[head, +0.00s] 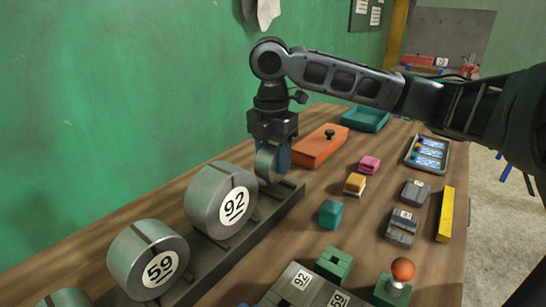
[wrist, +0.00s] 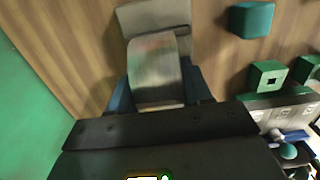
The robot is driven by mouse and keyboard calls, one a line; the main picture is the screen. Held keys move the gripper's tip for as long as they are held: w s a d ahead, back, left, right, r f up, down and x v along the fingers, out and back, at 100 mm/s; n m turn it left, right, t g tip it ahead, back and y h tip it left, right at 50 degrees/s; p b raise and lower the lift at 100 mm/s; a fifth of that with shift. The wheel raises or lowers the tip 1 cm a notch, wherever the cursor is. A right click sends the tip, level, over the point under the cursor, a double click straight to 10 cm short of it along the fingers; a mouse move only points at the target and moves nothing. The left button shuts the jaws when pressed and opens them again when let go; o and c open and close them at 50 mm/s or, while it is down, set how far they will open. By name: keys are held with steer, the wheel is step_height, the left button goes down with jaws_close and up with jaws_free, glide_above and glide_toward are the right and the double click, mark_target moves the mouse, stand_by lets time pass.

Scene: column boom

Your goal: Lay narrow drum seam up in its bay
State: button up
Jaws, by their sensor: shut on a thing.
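The narrow drum (head: 265,163) is a thin grey metal cylinder at the far end of the dark rack (head: 232,246). My gripper (head: 274,158) comes down from above and is shut on it; a blue finger shows on its right side. In the wrist view the narrow drum (wrist: 157,72) lies between the blue fingers of my gripper (wrist: 158,88), its curved metal face towards the camera. I cannot tell whether the drum touches the rack, and I cannot make out its seam.
A wide drum marked 92 (head: 222,200) and a drum marked 59 (head: 148,260) sit nearer along the rack. An orange box (head: 318,147) stands right behind my gripper. A teal block (head: 330,214), a red-orange ball (head: 403,269) and grey blocks (head: 402,228) are to the right. The green wall is close on the left.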

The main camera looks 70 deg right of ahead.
steer(key=shift+f+b, duration=0.45)
steer(key=shift+f, duration=0.4)
steer(key=o, duration=1.2)
steer(key=shift+o, duration=0.2)
step_height(320, 180, up, 8)
steer(key=shift+a+f+p, duration=0.1)
steer(key=shift+a+p, duration=0.05)
steer(key=shift+p, duration=0.15)
